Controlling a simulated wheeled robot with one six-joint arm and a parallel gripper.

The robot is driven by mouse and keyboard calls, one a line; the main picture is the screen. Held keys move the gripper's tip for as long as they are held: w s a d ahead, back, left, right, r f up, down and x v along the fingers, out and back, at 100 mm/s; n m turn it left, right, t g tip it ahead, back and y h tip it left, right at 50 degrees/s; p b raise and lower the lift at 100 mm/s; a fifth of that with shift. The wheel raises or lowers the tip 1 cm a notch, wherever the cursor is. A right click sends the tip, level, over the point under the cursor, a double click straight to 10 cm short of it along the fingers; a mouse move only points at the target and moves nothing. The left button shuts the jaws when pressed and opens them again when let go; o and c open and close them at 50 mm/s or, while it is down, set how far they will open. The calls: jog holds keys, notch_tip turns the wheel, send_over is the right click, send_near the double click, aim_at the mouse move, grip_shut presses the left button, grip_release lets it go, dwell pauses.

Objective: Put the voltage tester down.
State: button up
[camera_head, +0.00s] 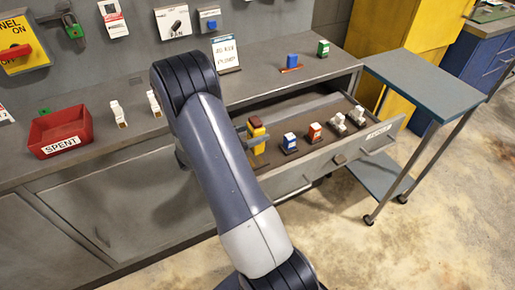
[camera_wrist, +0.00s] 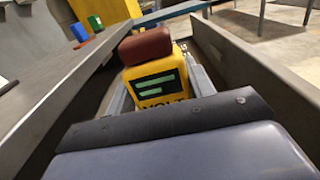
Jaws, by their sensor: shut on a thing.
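The voltage tester (camera_head: 257,142) is yellow with a dark red top and a dark panel with green bars on its face. It stands upright in my gripper (camera_head: 246,138), at the left part of the open drawer (camera_head: 339,147). In the wrist view the tester (camera_wrist: 158,72) sits between the two grey fingers of my gripper (camera_wrist: 161,92), which is shut on it. Its lower end is hidden there by my wrist. I cannot tell whether its base touches the drawer floor.
Several small pieces stand in the drawer right of the tester, including a blue-and-white one (camera_head: 289,143) and a red-and-white one (camera_head: 314,132). The counter (camera_head: 95,158) behind holds a red SPENT bin (camera_head: 61,132) and a small sign (camera_head: 226,54). A wheeled cart (camera_head: 432,82) stands at right.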

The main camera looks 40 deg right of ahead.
jog(key=shift+f, duration=2.8)
jog(key=shift+f, duration=0.2)
jog(key=o, duration=1.1)
jog(key=shift+r, duration=0.2)
jog(key=b+v, duration=0.1)
jog(key=v, duration=1.1)
jog(key=shift+b, duration=0.3)
